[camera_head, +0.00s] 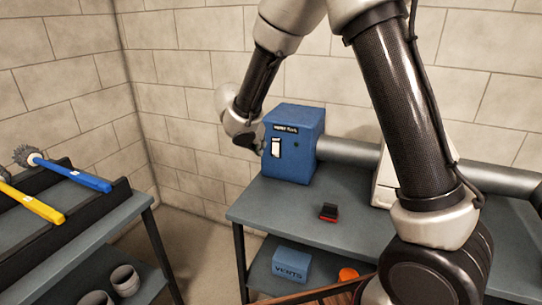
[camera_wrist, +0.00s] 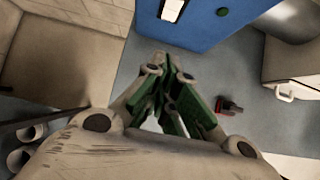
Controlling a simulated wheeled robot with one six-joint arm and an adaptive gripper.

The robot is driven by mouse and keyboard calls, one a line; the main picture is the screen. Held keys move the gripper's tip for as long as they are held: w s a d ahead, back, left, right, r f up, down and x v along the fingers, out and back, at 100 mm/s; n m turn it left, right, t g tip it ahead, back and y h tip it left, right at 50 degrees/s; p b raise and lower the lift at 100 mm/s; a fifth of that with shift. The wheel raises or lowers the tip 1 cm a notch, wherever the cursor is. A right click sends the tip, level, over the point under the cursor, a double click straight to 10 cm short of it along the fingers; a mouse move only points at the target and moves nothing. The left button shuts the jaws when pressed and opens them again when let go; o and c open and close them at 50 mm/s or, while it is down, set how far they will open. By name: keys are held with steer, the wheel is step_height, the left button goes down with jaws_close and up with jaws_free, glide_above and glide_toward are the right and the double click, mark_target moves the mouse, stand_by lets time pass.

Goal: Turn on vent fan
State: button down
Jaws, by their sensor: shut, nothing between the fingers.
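The blue vent fan box (camera_head: 292,144) stands on the grey table against the back wall. A dark label, a white rocker switch (camera_head: 276,147) and a small green dot (camera_head: 296,145) are on its front face. In the wrist view the switch (camera_wrist: 172,9) is at the top edge, partly cut off, beside the green dot (camera_wrist: 222,12). My gripper (camera_head: 250,140) is to the left of the box in the head view, close to its front. In the wrist view my gripper (camera_wrist: 172,62) is shut and empty, with its fingertips below the switch. I cannot tell whether the fingertips touch the box.
A grey duct (camera_head: 347,150) leaves the box to the right. A black and red object (camera_head: 328,212) lies on the table. A blue bin marked VENTS (camera_head: 291,263) is on the lower shelf. A left bench holds a blue brush (camera_head: 75,175) and a yellow brush (camera_head: 32,203).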

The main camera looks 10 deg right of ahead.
mark_target(276, 148)
steer(key=w+d+r+x, duration=0.1)
steer(key=x, duration=1.2)
steer(key=shift+w+d+r, duration=0.25)
steer(key=shift+w+r, duration=0.05)
steer(key=shift+r, duration=0.1)
steer(key=shift+w+d+f, duration=0.15)
steer(key=shift+w, duration=0.1)
